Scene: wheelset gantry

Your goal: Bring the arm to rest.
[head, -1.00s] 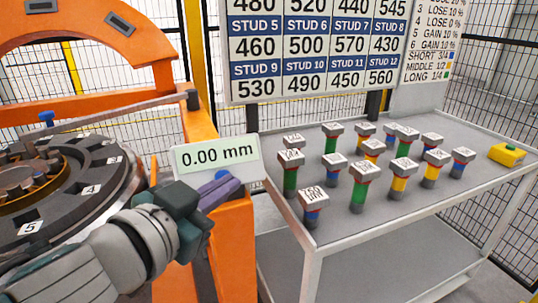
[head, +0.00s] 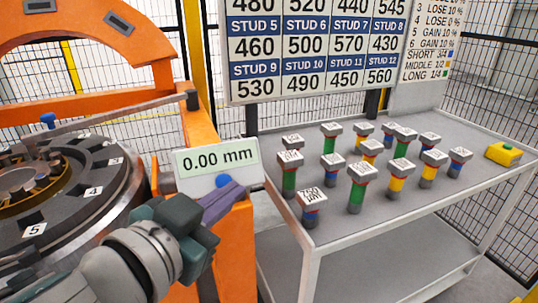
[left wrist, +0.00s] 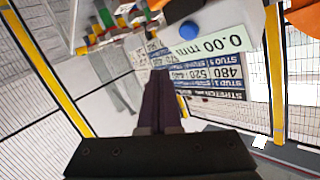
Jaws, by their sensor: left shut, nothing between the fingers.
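My left arm comes in from the lower left in the head view. Its gripper (head: 226,200) has dark purple fingers that are shut with nothing between them. The fingers sit just in front of and below the blue button (head: 223,181) on the display box (head: 190,184), which reads 0.00 mm. In the left wrist view the shut fingers (left wrist: 160,82) point forward, and the blue button (left wrist: 190,30) shows above and to the right of them, apart from the tips. My right gripper is in neither view.
A round dark wheel fixture (head: 95,215) with numbered labels lies at left, beside an orange gantry (head: 140,50). A number board (head: 315,50) stands behind.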

